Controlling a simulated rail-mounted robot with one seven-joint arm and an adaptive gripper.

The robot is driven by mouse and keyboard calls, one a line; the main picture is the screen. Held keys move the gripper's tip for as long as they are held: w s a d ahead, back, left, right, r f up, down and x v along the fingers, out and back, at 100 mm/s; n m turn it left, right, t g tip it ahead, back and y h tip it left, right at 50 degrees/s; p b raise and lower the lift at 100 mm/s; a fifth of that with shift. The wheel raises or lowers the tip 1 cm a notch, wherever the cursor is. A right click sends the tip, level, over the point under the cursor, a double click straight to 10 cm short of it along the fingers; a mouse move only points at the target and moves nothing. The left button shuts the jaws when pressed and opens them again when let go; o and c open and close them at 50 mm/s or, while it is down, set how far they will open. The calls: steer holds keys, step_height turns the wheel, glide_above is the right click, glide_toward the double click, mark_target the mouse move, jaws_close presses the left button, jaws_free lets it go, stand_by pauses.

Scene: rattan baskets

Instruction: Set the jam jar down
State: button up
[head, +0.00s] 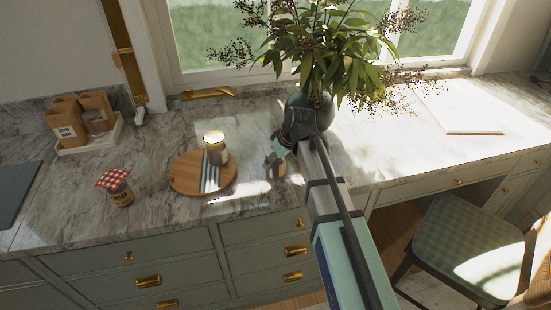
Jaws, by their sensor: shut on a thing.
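A jar with a red checked cloth lid and a pale label (118,188) stands upright on the marble counter (70,225) at the left. A second jar with a pale, bright lid (217,151) stands on a round wooden board (186,178), beside a striped cloth (209,178). My gripper (276,163) is right of the board and shut on a small brownish thing (277,171), mostly hidden by the fingers. I cannot tell whether this is a jam jar or whether it touches the counter.
A dark vase with leafy branches (325,100) stands close behind my gripper. Brown paper bags (72,118) sit on a white tray (88,146) at the back left. A notebook (460,110) lies at the right. The counter between the checked-lid jar and the board is clear.

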steer(key=shift+f, duration=0.3)
steer(key=o, duration=1.6)
steer(key=shift+o, duration=0.2)
steer(key=shift+r, duration=0.1)
steer(key=b+v, duration=0.2)
steer(key=v, duration=1)
steer(key=shift+b, duration=0.35)
steer(key=shift+s+r, duration=0.1)
steer(key=shift+r, duration=0.05)
